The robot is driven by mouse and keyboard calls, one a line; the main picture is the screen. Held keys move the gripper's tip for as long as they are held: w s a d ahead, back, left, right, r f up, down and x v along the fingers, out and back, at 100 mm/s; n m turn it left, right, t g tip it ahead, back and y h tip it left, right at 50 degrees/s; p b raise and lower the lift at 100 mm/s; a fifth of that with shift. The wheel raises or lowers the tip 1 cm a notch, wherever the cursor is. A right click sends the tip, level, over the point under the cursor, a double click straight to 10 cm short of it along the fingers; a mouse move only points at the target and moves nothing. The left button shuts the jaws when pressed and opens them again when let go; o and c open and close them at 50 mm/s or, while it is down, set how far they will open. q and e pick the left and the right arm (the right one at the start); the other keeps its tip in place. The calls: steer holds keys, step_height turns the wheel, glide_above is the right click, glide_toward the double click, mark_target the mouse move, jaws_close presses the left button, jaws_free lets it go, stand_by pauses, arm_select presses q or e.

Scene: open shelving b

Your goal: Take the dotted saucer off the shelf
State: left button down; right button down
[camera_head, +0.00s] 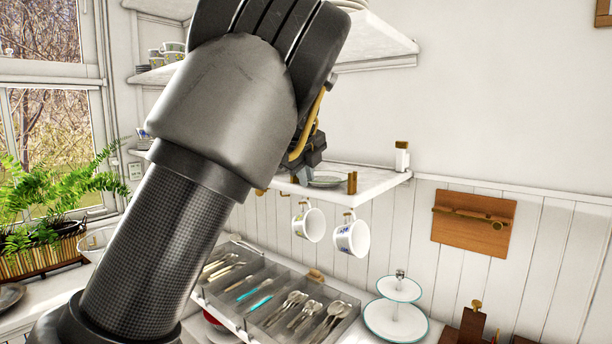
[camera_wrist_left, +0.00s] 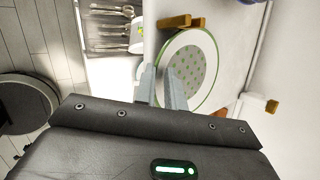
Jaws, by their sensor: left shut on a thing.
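The dotted saucer, white with green dots and a green rim, shows in the left wrist view (camera_wrist_left: 196,72). In the head view it is a pale disc (camera_head: 326,181) on the lower wall shelf (camera_head: 378,183), partly behind my gripper. My left gripper (camera_wrist_left: 162,84) is at the saucer's near edge, with its fingers shut on the rim. In the head view my left gripper (camera_head: 309,153) is largely hidden behind my own arm. I cannot tell whether the saucer is clear of the shelf. My right gripper is not in view.
Two mugs (camera_head: 308,224) (camera_head: 352,237) hang under the shelf. Wooden pieces (camera_wrist_left: 182,21) and a white bottle-like item (camera_head: 402,158) stand near the saucer. A cutlery tray (camera_head: 287,291) and tiered stand (camera_head: 395,318) are below. An upper shelf (camera_head: 378,42) is overhead.

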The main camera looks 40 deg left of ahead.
arm_select(q)
steer(key=shift+s+f, duration=0.1)
steer(key=shift+s, duration=0.05)
steer(key=shift+s, duration=0.65)
steer(key=c, duration=1.4)
jaws_free()
steer(key=shift+w+a, duration=0.1)
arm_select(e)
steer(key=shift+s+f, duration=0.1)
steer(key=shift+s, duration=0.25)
arm_select(q)
steer(key=b+v, duration=0.1)
steer(key=v, duration=1)
steer(key=shift+f, duration=0.1)
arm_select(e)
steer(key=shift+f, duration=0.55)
